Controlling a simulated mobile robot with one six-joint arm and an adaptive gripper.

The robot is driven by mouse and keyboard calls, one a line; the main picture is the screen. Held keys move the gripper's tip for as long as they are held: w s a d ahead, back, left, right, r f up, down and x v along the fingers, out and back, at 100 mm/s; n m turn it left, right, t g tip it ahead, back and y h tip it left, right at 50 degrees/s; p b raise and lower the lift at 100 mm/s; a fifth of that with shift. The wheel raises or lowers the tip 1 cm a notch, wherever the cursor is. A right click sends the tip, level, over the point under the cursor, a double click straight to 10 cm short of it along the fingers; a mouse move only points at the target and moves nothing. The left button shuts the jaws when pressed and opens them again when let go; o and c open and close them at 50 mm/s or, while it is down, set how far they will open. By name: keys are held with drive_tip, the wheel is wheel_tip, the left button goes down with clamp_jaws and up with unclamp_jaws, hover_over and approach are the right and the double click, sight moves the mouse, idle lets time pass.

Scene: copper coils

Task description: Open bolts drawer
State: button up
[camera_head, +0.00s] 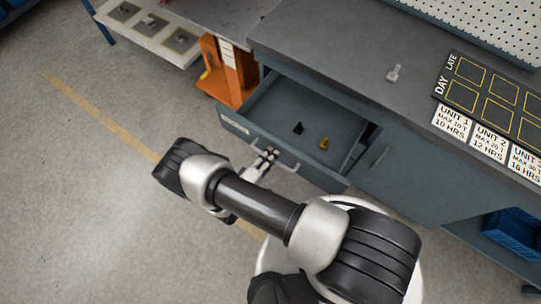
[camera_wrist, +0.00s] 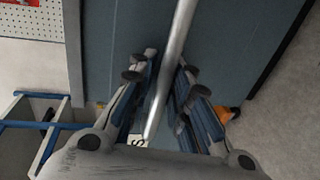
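A grey-blue drawer (camera_head: 237,122) under the workbench stands pulled out, with its inside showing. It has a label at the left of its front and a bar handle (camera_head: 288,166). My gripper (camera_head: 266,160) is at this handle. In the wrist view the metal handle (camera_wrist: 180,35) runs between the fingers of my gripper (camera_wrist: 167,62), which are closed in on it near the tips. Part of a label (camera_wrist: 136,141) shows beside the fingers. A small black piece (camera_head: 298,128) and a small yellow piece (camera_head: 324,143) lie in the drawer.
A cabinet door (camera_head: 400,170) is to the right of the drawer. An orange holder (camera_head: 228,75) stands to its left. The worktop (camera_head: 330,45) bears a small grey part (camera_head: 393,73) and a dark board (camera_head: 490,88). The floor (camera_head: 90,190) at left is clear.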

drive_tip(key=shift+o, duration=1.3)
drive_tip(key=shift+f, duration=0.1)
drive_tip(key=shift+s, duration=0.1)
drive_tip(key=v, duration=1.2)
